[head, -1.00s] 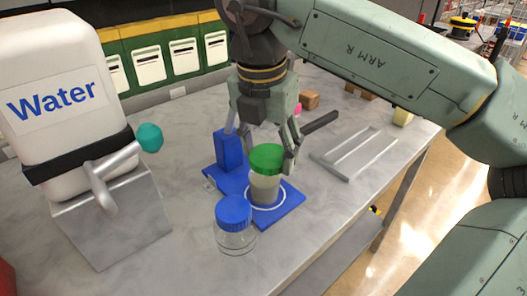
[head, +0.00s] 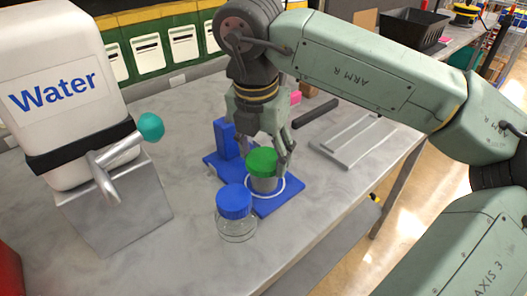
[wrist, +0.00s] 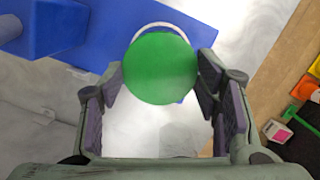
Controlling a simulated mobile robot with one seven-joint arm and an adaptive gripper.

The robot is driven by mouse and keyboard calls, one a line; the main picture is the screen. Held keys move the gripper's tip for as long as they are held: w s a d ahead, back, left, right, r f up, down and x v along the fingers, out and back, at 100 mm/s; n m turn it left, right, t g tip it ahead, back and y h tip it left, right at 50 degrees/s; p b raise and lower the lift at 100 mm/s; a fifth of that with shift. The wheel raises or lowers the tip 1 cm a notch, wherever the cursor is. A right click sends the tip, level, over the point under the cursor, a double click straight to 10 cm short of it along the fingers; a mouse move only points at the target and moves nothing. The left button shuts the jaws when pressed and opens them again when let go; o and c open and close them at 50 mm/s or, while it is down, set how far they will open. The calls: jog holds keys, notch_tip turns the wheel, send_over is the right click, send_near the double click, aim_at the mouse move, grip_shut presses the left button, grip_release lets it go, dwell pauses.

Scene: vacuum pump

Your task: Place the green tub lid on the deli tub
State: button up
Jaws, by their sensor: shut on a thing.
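My gripper (wrist: 163,74) points down and is shut on the lid. In the head view the lid partly hides my gripper (head: 270,157).
A clear jar with a blue lid (head: 234,203) stands close in front of the plate. A blue block (head: 226,140) rises at the plate's back left. A Water container (head: 62,100) on a metal stand is at left. A grey rack (head: 357,142) lies at right.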

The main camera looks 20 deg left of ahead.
aim_at(259, 166)
jog(key=shift+f, duration=0.3)
jog(key=o, duration=0.7)
jog(key=shift+o, duration=0.2)
notch_tip(259, 166, up, 2)
jog(key=shift+p, duration=0.65)
notch_tip(259, 166, up, 11)
jog(key=s+b, duration=0.1)
jog(key=b, duration=0.1)
jog(key=shift+s+a+b, duration=0.2)
jog(key=shift+s+b, duration=0.1)
jog(key=shift+s, duration=0.1)
jog(key=shift+r, duration=0.1)
